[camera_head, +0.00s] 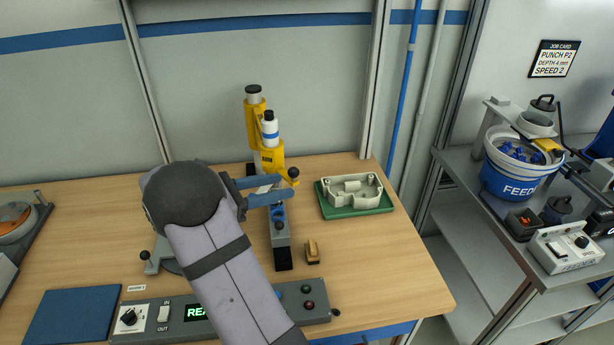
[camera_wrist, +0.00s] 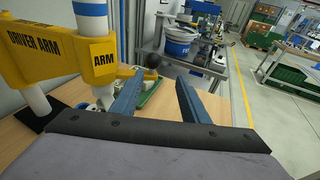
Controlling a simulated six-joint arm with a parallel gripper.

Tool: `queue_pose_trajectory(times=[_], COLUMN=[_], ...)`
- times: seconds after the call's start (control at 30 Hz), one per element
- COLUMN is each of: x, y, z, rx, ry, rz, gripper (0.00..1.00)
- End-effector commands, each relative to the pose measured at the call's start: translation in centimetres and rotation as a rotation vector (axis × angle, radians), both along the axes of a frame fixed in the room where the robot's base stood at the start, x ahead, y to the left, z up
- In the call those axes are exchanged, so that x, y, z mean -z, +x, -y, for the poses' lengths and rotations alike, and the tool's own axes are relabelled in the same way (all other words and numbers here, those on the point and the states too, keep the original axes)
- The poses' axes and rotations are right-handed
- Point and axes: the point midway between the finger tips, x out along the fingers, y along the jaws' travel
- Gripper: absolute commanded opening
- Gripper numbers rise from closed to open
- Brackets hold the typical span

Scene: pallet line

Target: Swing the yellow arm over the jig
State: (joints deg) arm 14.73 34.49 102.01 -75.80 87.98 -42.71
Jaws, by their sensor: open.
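The yellow arm (camera_head: 268,155) stands at the back of the bench on a post, with a white and blue cylinder on it. In the wrist view the yellow arm (camera_wrist: 45,55), lettered DRIVER ARM, fills the left side. Its dark ball knob (camera_head: 293,173) lies just beyond my fingertips; the knob also shows in the wrist view (camera_wrist: 152,60). My gripper (camera_head: 282,188) is open and empty, its two blue fingers pointing right beside the arm. A beige housing (camera_head: 352,188) sits on a green base (camera_head: 357,210) to the right; I cannot tell whether this is the jig.
A grey block with blue parts (camera_head: 280,240) stands in front of the yellow arm, with a small brush (camera_head: 312,251) beside it. A control panel (camera_head: 150,318) and blue mat (camera_head: 72,315) lie at the front. A feeder bucket (camera_head: 515,175) stands on a shelf at right. The bench's right front is clear.

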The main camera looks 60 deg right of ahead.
Motion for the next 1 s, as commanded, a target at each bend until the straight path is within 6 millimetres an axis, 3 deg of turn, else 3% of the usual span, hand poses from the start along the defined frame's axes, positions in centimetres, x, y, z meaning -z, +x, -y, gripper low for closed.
queue_pose_trajectory(times=[0.1, 0.3, 0.57, 1.0], x=[-0.2, -1.0, -1.2, -1.3], y=[0.5, 0.6, 0.3, -2.0], z=[2.0, 2.9, 3.5, 8.0], rx=[0.031, 0.062, 0.065, 0.065], ry=[-0.143, -0.251, -0.260, -0.257], rz=[0.014, 0.081, 0.089, 0.087], gripper=[0.41, 0.41, 0.41, 0.41])
